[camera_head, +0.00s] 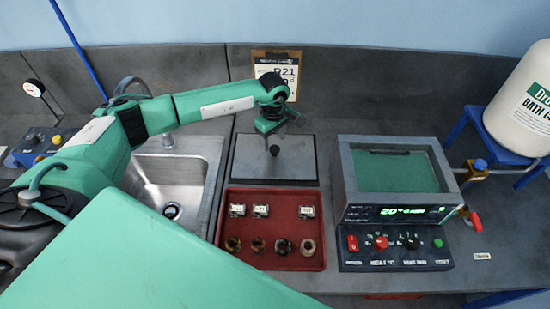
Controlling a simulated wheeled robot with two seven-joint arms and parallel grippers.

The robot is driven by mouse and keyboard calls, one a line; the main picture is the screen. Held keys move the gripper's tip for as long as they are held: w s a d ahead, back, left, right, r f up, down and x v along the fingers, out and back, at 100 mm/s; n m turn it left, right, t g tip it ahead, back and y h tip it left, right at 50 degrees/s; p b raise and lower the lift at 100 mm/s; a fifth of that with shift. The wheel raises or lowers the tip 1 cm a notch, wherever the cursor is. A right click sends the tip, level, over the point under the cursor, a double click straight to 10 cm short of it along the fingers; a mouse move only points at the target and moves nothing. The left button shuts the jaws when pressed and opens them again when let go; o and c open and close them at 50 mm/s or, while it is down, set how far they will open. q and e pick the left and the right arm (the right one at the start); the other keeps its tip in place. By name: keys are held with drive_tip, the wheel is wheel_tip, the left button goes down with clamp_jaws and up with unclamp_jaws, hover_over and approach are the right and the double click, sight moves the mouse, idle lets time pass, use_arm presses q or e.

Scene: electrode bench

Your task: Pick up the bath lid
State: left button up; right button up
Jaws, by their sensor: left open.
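The bath lid (297,165) appears to be the flat grey plate with a dark upright knob. It lies on the bench behind the red tray. My left gripper (280,118) is above the far part of the lid, behind the knob as seen here. It is small and partly hidden by its own wrist; it is open, with nothing seen between its fingers. The bath (345,178) stands to the right of the lid, its top uncovered and green inside. My right gripper is out of view.
The red tray (268,218) in front of the lid holds several small labelled blocks and rings. A control box (394,262) stands before the bath. A sink (205,150) is to the left. A clipboard (262,60) leans at the back, and a white drum (520,100) stands at the right.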

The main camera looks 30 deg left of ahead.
sight(275, 148)
use_arm(q)
wheel_tip(275, 148, down, 5)
drive_tip(key=shift+d+f+b, duration=0.1)
drive_tip(key=shift+d+b, duration=0.05)
drive_tip(key=shift+b, duration=0.55)
drive_tip(key=shift+r, duration=0.2)
clamp_jaws()
